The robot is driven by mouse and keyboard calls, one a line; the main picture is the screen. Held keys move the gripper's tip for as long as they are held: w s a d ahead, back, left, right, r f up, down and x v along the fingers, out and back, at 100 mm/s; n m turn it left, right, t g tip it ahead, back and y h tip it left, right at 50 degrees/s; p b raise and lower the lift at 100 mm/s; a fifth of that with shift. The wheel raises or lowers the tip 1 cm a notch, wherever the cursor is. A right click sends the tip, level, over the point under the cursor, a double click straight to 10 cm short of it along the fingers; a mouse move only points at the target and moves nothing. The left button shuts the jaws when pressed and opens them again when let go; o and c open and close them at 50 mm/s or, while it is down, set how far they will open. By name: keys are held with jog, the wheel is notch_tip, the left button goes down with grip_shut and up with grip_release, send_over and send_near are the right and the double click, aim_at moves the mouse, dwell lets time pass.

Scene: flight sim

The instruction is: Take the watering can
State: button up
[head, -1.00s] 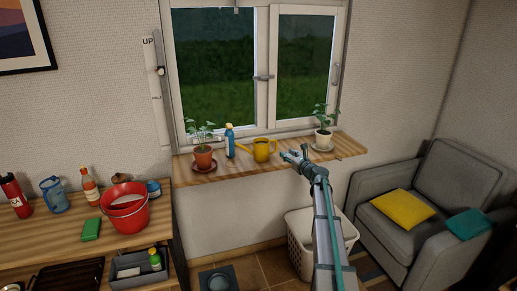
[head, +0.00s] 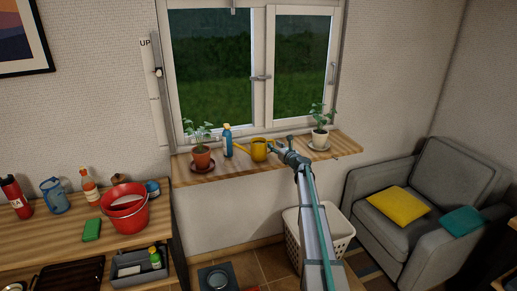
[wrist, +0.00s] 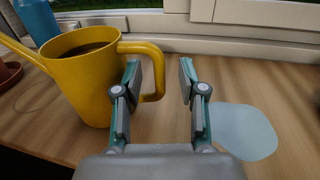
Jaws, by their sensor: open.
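The yellow watering can (head: 260,151) stands upright on the wooden windowsill, its spout pointing left. In the wrist view the watering can (wrist: 88,85) fills the left side, with something dark inside and its handle toward my gripper. My gripper (wrist: 160,78) is open, low over the sill. The outer bar of the handle shows between the two fingers, with the left finger across the handle's opening. I cannot tell whether a finger touches it. In the head view my gripper (head: 276,149) is just right of the can.
A blue spray bottle (head: 227,141) and a potted plant (head: 202,158) stand left of the can. Another potted plant (head: 320,138) stands to the right. A pale blue patch (wrist: 245,132) lies on the sill right of my gripper. The window (head: 260,75) is behind.

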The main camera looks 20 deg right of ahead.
jog(key=shift+w+a, duration=0.15)
jog(key=shift+w, duration=0.75)
grip_shut()
